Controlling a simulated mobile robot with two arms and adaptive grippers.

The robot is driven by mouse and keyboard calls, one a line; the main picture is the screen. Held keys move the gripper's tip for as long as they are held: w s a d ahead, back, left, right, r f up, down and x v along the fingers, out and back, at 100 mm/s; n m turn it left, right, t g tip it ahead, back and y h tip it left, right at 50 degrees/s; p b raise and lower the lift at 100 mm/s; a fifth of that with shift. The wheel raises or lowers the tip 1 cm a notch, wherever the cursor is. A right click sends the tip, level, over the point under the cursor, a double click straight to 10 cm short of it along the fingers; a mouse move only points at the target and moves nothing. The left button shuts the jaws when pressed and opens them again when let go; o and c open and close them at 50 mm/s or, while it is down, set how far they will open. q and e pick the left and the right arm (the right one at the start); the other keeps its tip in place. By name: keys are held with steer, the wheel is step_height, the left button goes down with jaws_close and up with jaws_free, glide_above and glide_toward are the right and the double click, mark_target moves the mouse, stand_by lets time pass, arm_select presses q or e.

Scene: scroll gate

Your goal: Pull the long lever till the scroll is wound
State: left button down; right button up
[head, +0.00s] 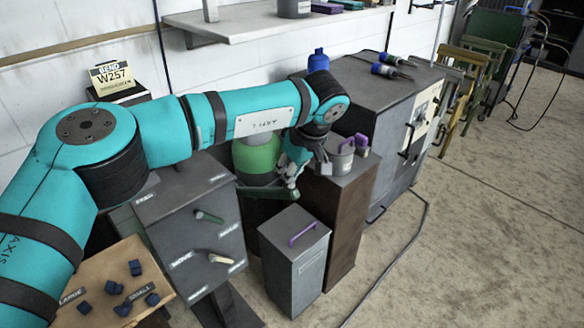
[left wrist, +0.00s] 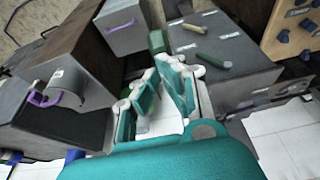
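My left gripper (head: 296,172) hangs beside the brown-sided cabinet, above a grey box. In the left wrist view its two teal-and-white fingers (left wrist: 161,76) stand a little apart, with nothing visible between them. A grey panel box (head: 195,192) carries a green-handled lever (head: 208,216) and a beige-handled lever (head: 222,259); both also show in the left wrist view, green (left wrist: 213,60) and beige (left wrist: 187,27). A dark green bar (head: 270,192) lies near the fingertips; I cannot tell if they touch. I cannot make out which lever is the long one. No scroll is recognisable. My right gripper is out of view.
A grey box with a purple handle (head: 300,234) stands in front of the brown-sided cabinet (head: 335,215). A green cylinder (head: 256,160) stands behind my gripper. A wooden board with blue knobs (head: 120,285) is at lower left. The floor at right is mostly clear, with a cable.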

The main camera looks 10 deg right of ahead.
arm_select(q)
steer(key=shift+s+d+f, duration=0.3)
steer(key=shift+s+f, duration=0.1)
steer(key=shift+f, duration=0.25)
steer(key=shift+r, duration=0.15)
steer(key=shift+d+r, duration=0.1)
steer(key=shift+r, duration=0.3)
steer(key=v, duration=1.1)
steer(key=shift+r, duration=0.1)
stand_by(0.5)
